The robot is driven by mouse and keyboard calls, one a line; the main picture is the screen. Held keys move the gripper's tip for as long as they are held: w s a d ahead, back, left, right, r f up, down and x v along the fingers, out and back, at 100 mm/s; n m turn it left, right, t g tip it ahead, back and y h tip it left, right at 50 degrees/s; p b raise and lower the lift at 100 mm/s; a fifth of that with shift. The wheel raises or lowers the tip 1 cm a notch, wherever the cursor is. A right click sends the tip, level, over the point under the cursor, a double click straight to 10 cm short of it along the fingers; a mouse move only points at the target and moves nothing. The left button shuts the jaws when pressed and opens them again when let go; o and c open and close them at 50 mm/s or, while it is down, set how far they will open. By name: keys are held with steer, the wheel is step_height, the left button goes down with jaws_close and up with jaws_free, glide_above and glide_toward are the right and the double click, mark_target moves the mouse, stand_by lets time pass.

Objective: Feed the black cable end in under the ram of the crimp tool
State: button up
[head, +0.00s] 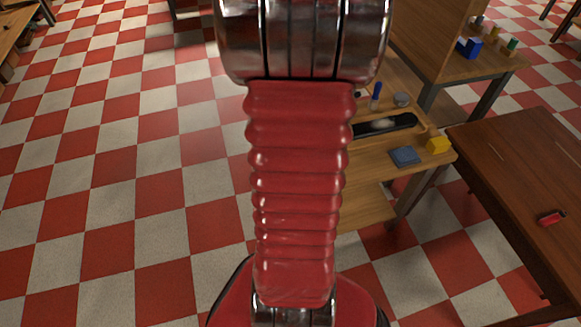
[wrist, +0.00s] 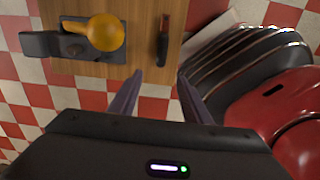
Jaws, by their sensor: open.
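My gripper (wrist: 161,73) is open in the wrist view, its two dark fingers apart with nothing between them. Beyond the fingertips is a wooden bench top (wrist: 145,55). On it, at upper left, sits a dark device (wrist: 76,25) with a round orange-yellow knob (wrist: 104,32) and a dark grey block (wrist: 40,44) at its left; it may be the crimp tool, but I cannot be sure. A narrow dark item (wrist: 163,48) with a reddish end lies just beyond the fingers; I cannot tell whether it is the black cable end. No ram is clearly visible.
In the head view my arm hides the middle. A wooden bench holds a black tray (head: 375,130), a blue pad (head: 405,156) and a yellow block (head: 438,145). A brown table (head: 510,190) at right carries a red item (head: 551,218). The checkered floor at left is clear.

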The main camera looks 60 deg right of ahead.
steer(key=shift+s+d+f, duration=0.4)
steer(key=shift+s+f, duration=0.1)
steer(key=shift+s, duration=0.2)
step_height(320, 180, down, 8)
steer(key=shift+f, duration=0.3)
steer(key=shift+f, duration=0.1)
steer(key=shift+w+d+f, duration=0.1)
steer(key=shift+w+f, duration=0.05)
steer(key=shift+f, duration=2.35)
steer(key=shift+c, duration=0.5)
jaws_close()
